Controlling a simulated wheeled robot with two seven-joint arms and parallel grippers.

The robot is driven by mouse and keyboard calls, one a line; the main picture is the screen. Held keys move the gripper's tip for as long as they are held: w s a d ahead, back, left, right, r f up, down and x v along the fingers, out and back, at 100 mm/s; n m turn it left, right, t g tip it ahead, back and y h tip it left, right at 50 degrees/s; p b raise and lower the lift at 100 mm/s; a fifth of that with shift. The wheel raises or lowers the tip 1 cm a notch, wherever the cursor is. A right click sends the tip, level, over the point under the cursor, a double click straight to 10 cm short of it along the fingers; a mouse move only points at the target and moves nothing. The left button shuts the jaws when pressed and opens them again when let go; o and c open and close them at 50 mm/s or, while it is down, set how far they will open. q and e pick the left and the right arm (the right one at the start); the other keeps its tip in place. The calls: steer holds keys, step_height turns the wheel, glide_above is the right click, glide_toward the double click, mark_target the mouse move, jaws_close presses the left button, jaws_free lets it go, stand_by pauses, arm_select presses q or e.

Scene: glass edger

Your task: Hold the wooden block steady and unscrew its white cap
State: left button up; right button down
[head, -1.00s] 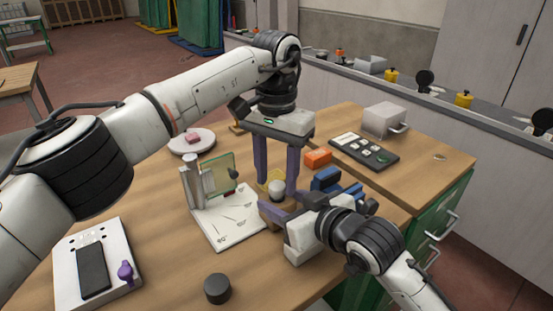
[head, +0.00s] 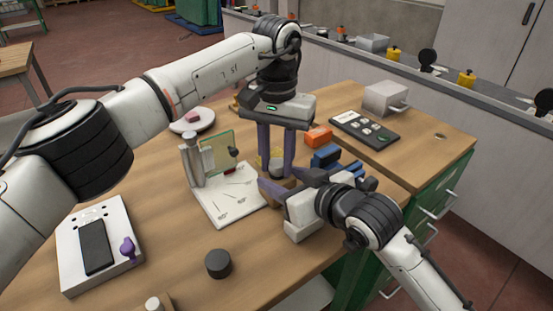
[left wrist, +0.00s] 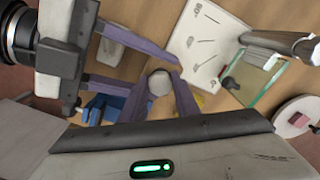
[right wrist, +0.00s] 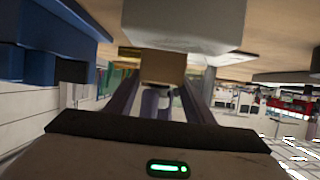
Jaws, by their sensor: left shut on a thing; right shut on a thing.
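The white cap (left wrist: 159,83) shows as a pale disc between the purple fingers of my left gripper (head: 277,172), which points straight down from above. That gripper is shut on the cap. The wooden block (right wrist: 158,68) shows tan in the right wrist view, between the fingers of my right gripper (right wrist: 158,95). The right gripper reaches in level from the right in the head view and is shut on the block. Fingers hide most of block and cap in the head view. I cannot tell whether the cap still touches the block.
A white board with a post and glass pane (head: 218,152) stands close left of the grippers. Blue blocks (head: 326,156) and an orange block (head: 318,136) lie close behind the right gripper. A black cylinder (head: 218,263) stands in front, with clear table around it.

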arm_select(q)
steer(key=shift+n, duration=0.7)
steer(key=o, duration=1.2)
steer(key=shift+r, duration=2.4)
steer(key=shift+c, duration=0.5)
step_height(320, 180, up, 3)
steer(key=m, duration=0.3)
steer(key=shift+m, duration=0.3)
steer(key=shift+w+f, duration=0.1)
steer(key=shift+f, duration=3.8)
